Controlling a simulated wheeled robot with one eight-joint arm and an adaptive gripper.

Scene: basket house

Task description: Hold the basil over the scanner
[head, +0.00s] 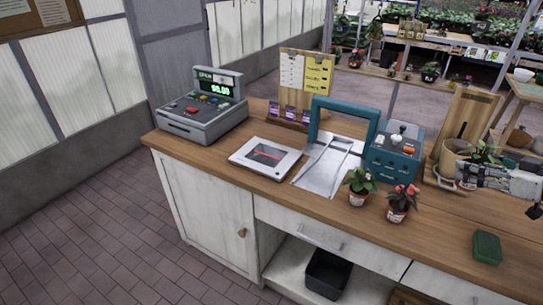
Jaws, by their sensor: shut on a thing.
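The scanner (248,156) is a flat pale unit with a dark window and a red line, lying on the wooden counter left of centre. My gripper (466,174) reaches in from the right edge, low over the right part of the counter. It is shut on the basil (483,151), a leafy green plant whose leaves show just above the fingers. The basil's pot is mostly hidden by the gripper. The basil is well to the right of the scanner, with a metal chute and a teal machine between them.
A cash register (202,112) stands left of the scanner. A teal machine (394,152) with a metal chute (325,165) is at centre. A green block (487,247) lies at right.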

